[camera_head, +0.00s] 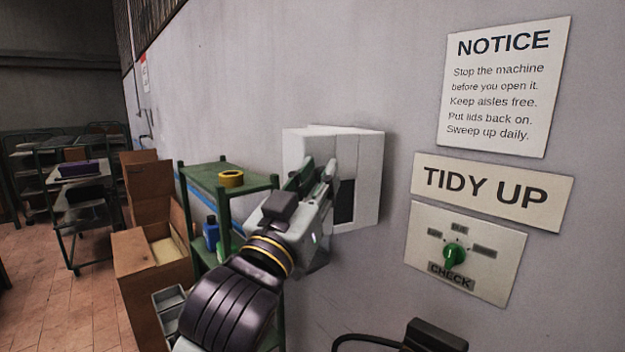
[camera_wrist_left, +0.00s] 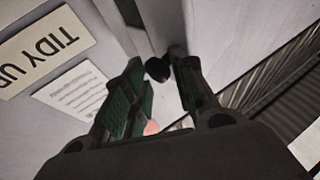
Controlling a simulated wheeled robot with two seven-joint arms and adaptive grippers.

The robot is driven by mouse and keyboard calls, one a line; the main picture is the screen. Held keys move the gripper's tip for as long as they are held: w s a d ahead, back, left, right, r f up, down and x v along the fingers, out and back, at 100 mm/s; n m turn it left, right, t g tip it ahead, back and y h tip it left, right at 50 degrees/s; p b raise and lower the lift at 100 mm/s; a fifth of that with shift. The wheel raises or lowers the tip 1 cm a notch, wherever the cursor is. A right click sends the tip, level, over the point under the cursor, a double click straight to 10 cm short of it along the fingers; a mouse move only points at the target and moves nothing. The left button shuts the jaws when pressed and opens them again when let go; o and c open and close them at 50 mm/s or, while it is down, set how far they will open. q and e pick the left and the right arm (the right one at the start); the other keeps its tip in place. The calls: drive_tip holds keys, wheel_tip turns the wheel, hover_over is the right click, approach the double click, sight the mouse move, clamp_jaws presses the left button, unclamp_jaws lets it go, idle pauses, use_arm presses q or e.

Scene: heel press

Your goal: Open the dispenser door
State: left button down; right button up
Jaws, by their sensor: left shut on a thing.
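The dispenser is a white box (camera_head: 362,165) fixed to the grey wall, with a dark area low on its front. My left gripper (camera_head: 318,172) reaches up to its front and covers part of it. In the left wrist view a small dark knob (camera_wrist_left: 157,69) sits between the tips of the left gripper (camera_wrist_left: 160,76), which is shut on it. A pale panel edge lies just behind the knob. I cannot tell how far the door stands from the box, as the gripper hides much of it. My right gripper is not in view.
A green shelf (camera_head: 240,182) with a yellow tape roll (camera_head: 231,178) and blue bottle (camera_head: 211,232) stands left of the dispenser, beside cardboard boxes (camera_head: 152,262). A switch panel (camera_head: 490,262) and signs (camera_head: 505,90) are on the wall at right. A dark object (camera_head: 435,336) is at the bottom.

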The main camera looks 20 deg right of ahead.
use_arm(q)
drive_tip(key=c, duration=1.5)
unclamp_jaws()
drive_tip(key=shift+r, duration=0.6)
drive_tip(key=o, duration=0.3)
drive_tip(key=shift+w+d+f, duration=0.15)
drive_tip(key=shift+d, duration=0.1)
drive_tip(key=shift+o, duration=0.2)
drive_tip(key=shift+w+d+f, duration=0.2)
drive_tip(key=shift+d+f, duration=0.1)
drive_tip(key=shift+d, duration=0.15)
drive_tip(key=shift+a+f, duration=0.1)
drive_tip(key=shift+a, duration=0.1)
drive_tip(key=v, duration=0.7)
drive_tip(key=shift+s, duration=0.2)
drive_tip(key=shift+a, duration=0.1)
